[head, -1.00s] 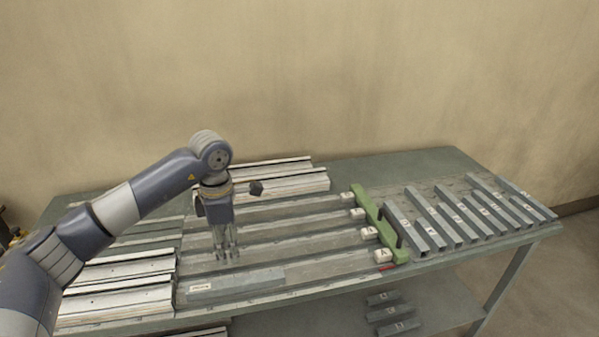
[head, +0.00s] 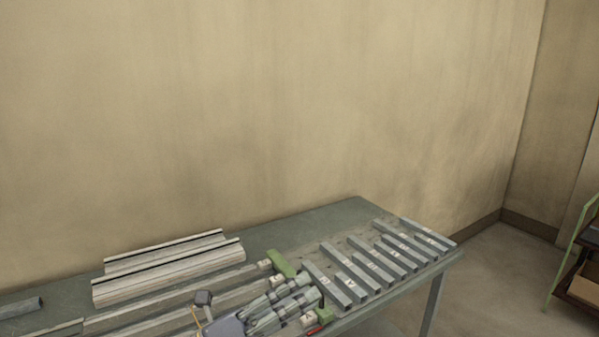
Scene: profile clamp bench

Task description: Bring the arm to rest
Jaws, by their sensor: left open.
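My left gripper (head: 312,288) is low in the head view, near the bottom edge. Its fingers point to the upper right and are open, with nothing seen between them. Most of my left arm is out of the frame. My right gripper does not show.
Several labelled grey bars (head: 350,284) lie in a row to the right of the gripper. Pale profiles (head: 170,275) lie at the left by the wall. The bench's far strip is bare. A shelf unit (head: 580,265) stands at the far right.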

